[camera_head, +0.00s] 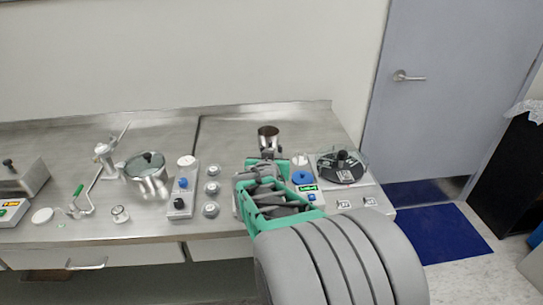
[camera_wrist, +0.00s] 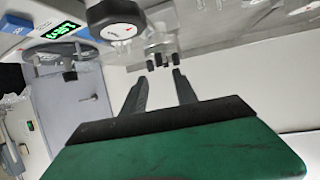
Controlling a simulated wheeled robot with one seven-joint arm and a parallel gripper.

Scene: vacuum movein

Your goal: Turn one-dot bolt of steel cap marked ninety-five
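My gripper (camera_wrist: 161,76) shows two dark fingers spread apart with nothing between them in the wrist view. Just beyond the fingertips are several small dark bolt-like ends (camera_wrist: 175,59) under a shiny, partly see-through piece (camera_wrist: 160,40). I cannot make out dots on them or a ninety-five marking. In the head view my arm and green gripper body (camera_head: 280,197) cover the middle of the bench, hiding the fingertips. A steel cup-shaped piece (camera_head: 268,131) stands just behind the gripper. I cannot tell whether it is the marked cap.
A black knob (camera_wrist: 114,14) is close to the fingers. A unit with a green display (camera_head: 308,188) and a round dark plate device (camera_head: 343,168) stand right of my arm. A glass-lidded steel pot (camera_head: 145,166), a switch box (camera_head: 180,190) and grey knobs (camera_head: 211,190) are left.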

